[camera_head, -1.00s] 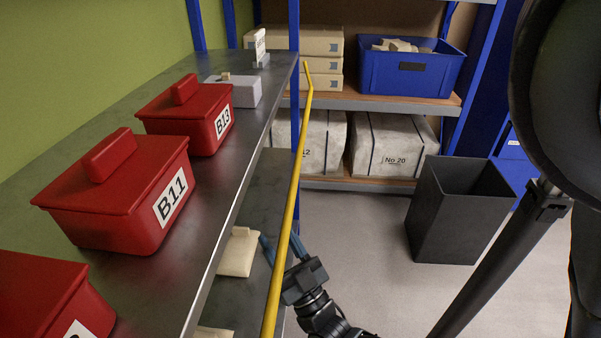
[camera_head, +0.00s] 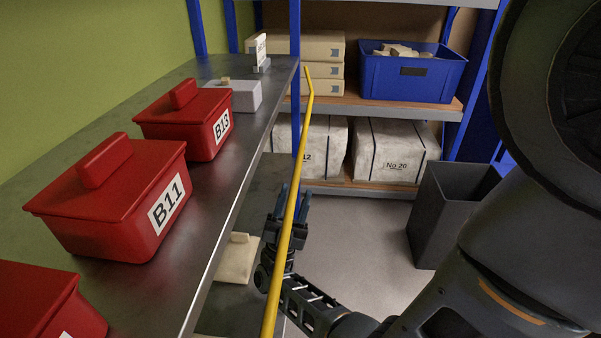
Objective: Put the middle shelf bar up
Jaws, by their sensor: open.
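A long yellow bar (camera_head: 288,224) runs along the open front side of the grey metal shelf, from the bottom edge of the picture to a bent far end near the blue upright. I take it to be the shelf bar. My gripper (camera_head: 291,192) is open, with its blue fingers pointing up and away. The bar crosses in front of it, with one finger showing on each side. I cannot tell whether the fingers are around the bar or behind and below it. Part of the gripper body is hidden by the bar.
Red lidded boxes B11 (camera_head: 118,210) and B13 (camera_head: 186,122) and a pale grey box (camera_head: 243,95) stand on the shelf board (camera_head: 225,170). A cream piece (camera_head: 237,262) lies on the lower level. A dark bin (camera_head: 440,215) stands on the floor at right.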

